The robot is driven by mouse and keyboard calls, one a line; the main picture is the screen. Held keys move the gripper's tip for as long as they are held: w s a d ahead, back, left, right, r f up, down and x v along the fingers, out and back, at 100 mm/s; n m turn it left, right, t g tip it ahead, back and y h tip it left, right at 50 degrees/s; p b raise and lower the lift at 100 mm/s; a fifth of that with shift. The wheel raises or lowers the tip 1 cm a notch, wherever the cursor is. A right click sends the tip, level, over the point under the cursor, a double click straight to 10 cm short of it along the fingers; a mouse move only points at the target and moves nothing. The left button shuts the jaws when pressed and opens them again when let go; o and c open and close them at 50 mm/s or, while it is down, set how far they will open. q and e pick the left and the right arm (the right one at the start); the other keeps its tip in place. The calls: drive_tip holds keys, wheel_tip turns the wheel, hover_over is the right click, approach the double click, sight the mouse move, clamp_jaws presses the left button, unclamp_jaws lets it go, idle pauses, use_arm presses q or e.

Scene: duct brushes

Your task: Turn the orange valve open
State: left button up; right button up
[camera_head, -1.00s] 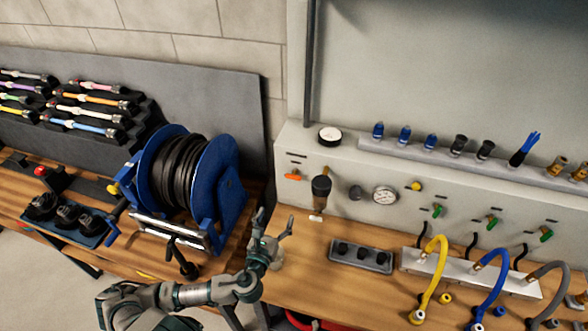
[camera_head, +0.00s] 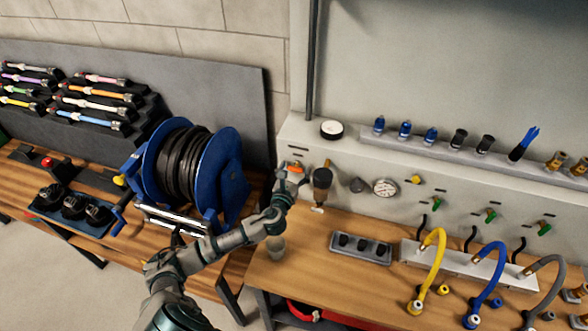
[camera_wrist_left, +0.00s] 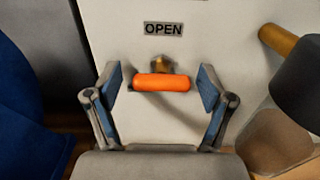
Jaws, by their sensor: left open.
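The orange valve (camera_wrist_left: 162,83) is a short orange handle on a brass stem, lying level on the pale panel, below a label reading OPEN (camera_wrist_left: 164,28). My left gripper (camera_wrist_left: 160,87) is open in the left wrist view, with one finger on each side of the handle. My right gripper is not in view.
The blue hose reel (camera_head: 222,175) is close on the left. Gauges, green valves and coloured hoses fill the right. The bench below the panel has a clear patch.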

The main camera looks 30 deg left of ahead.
use_arm(q)
drive_tip(key=shift+d, duration=0.35)
drive_tip(key=shift+r, duration=0.1)
drive_tip(key=shift+c, duration=0.7)
drive_tip(key=c, duration=0.4)
drive_tip(key=shift+a, duration=0.3)
drive_tip(key=c, duration=0.6)
drive_tip(key=shift+a, duration=0.15)
drive_tip(key=shift+d, duration=0.2)
drive_tip(key=n, duration=0.2)
drive_tip(key=shift+n+p, duration=0.3)
drive_tip(key=shift+p, duration=0.05)
drive_tip(key=n, duration=0.5)
drive_tip(key=shift+f+p, duration=0.2)
drive_tip(key=shift+p, duration=0.15)
drive_tip(key=n, duration=0.5)
drive_tip(key=shift+n, duration=0.4)
drive_tip(key=n+p, duration=0.1)
drive_tip(key=n, duration=0.3)
drive_tip(key=shift+s+f, duration=0.1)
drive_tip(key=shift+f, duration=0.05)
drive_tip(key=shift+c, duration=0.2)
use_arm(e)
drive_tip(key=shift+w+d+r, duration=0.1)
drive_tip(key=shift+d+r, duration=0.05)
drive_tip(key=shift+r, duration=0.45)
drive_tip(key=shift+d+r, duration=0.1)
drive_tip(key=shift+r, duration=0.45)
use_arm(q)
drive_tip(key=shift+n, duration=0.4)
